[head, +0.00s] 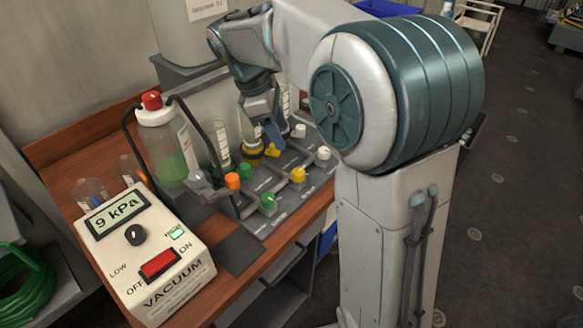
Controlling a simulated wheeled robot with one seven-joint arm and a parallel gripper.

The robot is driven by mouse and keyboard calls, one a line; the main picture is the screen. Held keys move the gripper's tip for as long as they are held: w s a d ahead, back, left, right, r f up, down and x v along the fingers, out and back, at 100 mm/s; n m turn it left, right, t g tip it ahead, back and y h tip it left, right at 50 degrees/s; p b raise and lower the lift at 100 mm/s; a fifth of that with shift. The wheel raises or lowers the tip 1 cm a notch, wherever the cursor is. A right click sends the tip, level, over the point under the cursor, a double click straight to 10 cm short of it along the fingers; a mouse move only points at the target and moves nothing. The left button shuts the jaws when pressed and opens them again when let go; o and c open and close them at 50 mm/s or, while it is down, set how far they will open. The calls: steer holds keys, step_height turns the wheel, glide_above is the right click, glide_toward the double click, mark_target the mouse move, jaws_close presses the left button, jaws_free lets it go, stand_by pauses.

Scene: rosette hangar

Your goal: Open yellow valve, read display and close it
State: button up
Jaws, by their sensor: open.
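My gripper (272,138) points down over the valve panel (282,200), its fingers just above a yellow valve knob (271,151). I cannot tell whether they touch it. A second yellow knob (298,175) sits nearer the front edge, clear of the gripper. The white vacuum box (165,255) stands at the left of the bench. Its display (118,213) reads 9 kPa. The box has a black dial (135,235) and a red switch (160,264).
Green (268,200), orange (232,181) and white knobs (323,153) share the panel. A red-capped bottle with green liquid (170,150) and black tubing stands behind it. A yellow-based bottle (251,150) is close to the gripper. Open floor lies at right.

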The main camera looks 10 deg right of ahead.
mark_target(298, 171)
steer(key=shift+n+h, duration=0.3)
steer(key=shift+n, duration=0.4)
steer(key=x, duration=0.4)
steer(key=w+a+b+x, duration=0.1)
steer(key=x, duration=0.9)
steer(key=shift+w+a+f+b, duration=0.1)
steer(key=shift+w+f+b, duration=0.2)
steer(key=shift+f+b, duration=0.15)
steer(key=c, duration=1)
